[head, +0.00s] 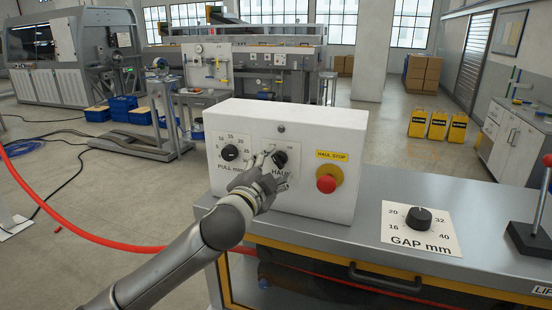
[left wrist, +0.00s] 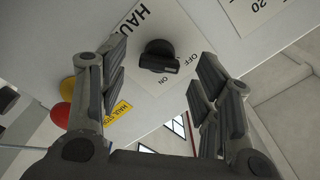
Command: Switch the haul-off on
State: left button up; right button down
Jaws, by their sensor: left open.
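The haul switch, a black rotary knob (left wrist: 157,56), sits on a white label marked HAUL, OFF and ON. Its bar lies near the OFF lettering, but I cannot tell its exact setting. In the head view the knob (head: 280,158) is on the front of a white control box (head: 335,125), partly covered by my gripper. My left gripper (head: 267,160) is open in front of it. In the left wrist view its fingers stand on either side of the knob, with a gap on both sides and nothing held. My right gripper is out of view.
A red stop button (head: 327,183) on a yellow base is right of the switch, under a HAUL STOP label. A PULL dial (head: 230,153) is left of it. A GAP dial (head: 418,217) and a lever (head: 540,205) are on the grey cabinet top. A red hose (head: 90,235) crosses the floor.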

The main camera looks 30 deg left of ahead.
aim_at(279, 160)
pick_arm(q)
jog(key=shift+p+x, duration=0.35)
jog(key=shift+x, duration=1.15)
jog(key=c, duration=1)
jog(key=shift+c, duration=0.2)
